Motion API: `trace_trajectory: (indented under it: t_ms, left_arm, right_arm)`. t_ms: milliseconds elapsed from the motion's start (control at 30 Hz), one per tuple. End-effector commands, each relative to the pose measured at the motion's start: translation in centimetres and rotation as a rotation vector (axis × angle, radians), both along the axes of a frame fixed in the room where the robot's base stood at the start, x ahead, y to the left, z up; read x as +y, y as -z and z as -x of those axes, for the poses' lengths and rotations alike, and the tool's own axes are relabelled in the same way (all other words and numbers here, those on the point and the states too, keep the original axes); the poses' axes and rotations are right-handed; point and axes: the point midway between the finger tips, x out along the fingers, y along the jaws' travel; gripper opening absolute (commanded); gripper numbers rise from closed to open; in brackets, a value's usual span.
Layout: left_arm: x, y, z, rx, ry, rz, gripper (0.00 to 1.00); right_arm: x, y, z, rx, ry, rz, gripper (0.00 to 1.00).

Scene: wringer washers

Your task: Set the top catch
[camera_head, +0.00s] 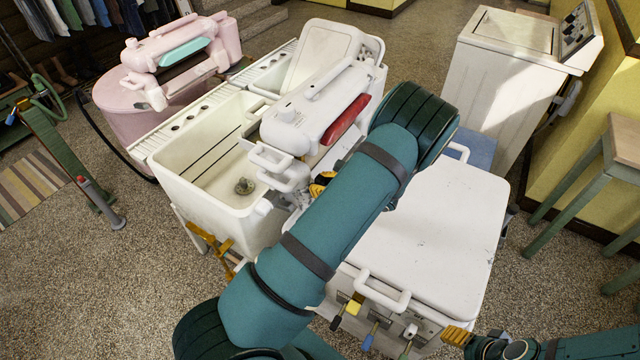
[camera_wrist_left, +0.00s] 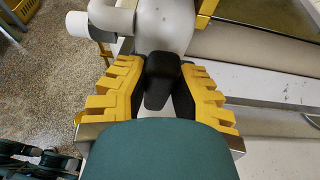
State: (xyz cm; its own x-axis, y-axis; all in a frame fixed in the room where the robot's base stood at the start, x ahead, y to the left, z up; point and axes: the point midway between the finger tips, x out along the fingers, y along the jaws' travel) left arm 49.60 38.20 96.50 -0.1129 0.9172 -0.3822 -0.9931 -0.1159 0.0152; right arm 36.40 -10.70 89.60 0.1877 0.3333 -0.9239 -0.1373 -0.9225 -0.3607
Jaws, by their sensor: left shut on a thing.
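The white wringer head (camera_head: 310,115) with a red bar (camera_head: 346,119) stands between the sink and the white washer. In the left wrist view a black catch handle (camera_wrist_left: 160,80) sticks out from the wringer's rounded grey-white end (camera_wrist_left: 163,28). My left gripper (camera_head: 320,184) is at the near end of the wringer, mostly hidden behind my teal arm in the head view. In the wrist view the yellow fingers of the left gripper (camera_wrist_left: 162,88) are shut on the black handle, one on each side. My right gripper (camera_head: 460,337) is low at the right, away from the wringer; its opening is unclear.
The white washer lid (camera_head: 440,235) has a handle and coloured levers at its front. A double sink (camera_head: 205,160) stands left, with a pink wringer washer (camera_head: 130,105) beyond. A white machine (camera_head: 505,80) and a green-legged table (camera_head: 575,185) stand right.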

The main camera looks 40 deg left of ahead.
Motion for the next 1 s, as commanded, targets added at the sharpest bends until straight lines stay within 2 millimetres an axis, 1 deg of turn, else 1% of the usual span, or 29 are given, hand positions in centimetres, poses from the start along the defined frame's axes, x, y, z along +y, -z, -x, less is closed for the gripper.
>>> trace_trajectory:
  t_ms: [100, 133, 167, 200, 233, 533, 633, 767, 1000]
  left_arm:
    - [0.0, 0.0, -0.1, 0.0, 0.003, 0.001, 0.0]
    - [0.0, 0.0, -0.1, 0.0, 0.003, 0.001, 0.3]
    - [0.0, 0.0, -0.1, 0.0, 0.003, 0.001, 0.41]
    - [0.0, 0.0, -0.1, -0.001, 0.003, 0.001, 0.55]
    - [0.0, 0.0, -0.1, -0.001, 0.003, 0.001, 0.57]
    - [-0.1, 0.0, -0.1, -0.001, 0.002, 0.0, 0.57]
    - [-0.7, -0.3, -0.2, -0.003, 0.003, 0.001, 0.57]
    - [-2.4, -1.0, -0.4, -0.002, 0.005, 0.002, 0.57]
    - [-7.0, -2.9, -1.0, -0.004, 0.005, 0.003, 0.57]
  right_arm:
    - [0.0, 0.0, 0.0, 0.0, 0.0, 0.0, 0.57]
    - [0.0, 0.0, 0.0, 0.0, 0.0, 0.0, 0.57]
    - [0.0, 0.0, 0.0, 0.0, 0.0, 0.0, 0.57]
    - [0.0, 0.0, 0.0, 0.0, 0.0, 0.0, 0.57]
    - [0.0, 0.0, 0.0, 0.0, 0.0, 0.0, 0.57]
    - [0.0, 0.0, 0.0, -0.001, 0.0, 0.0, 0.57]
    - [0.0, 0.0, 0.0, -0.001, 0.0, 0.0, 0.57]
    - [0.0, 0.0, 0.0, -0.001, 0.0, 0.0, 0.57]
    - [0.0, 0.0, 0.0, -0.001, 0.0, 0.0, 0.57]
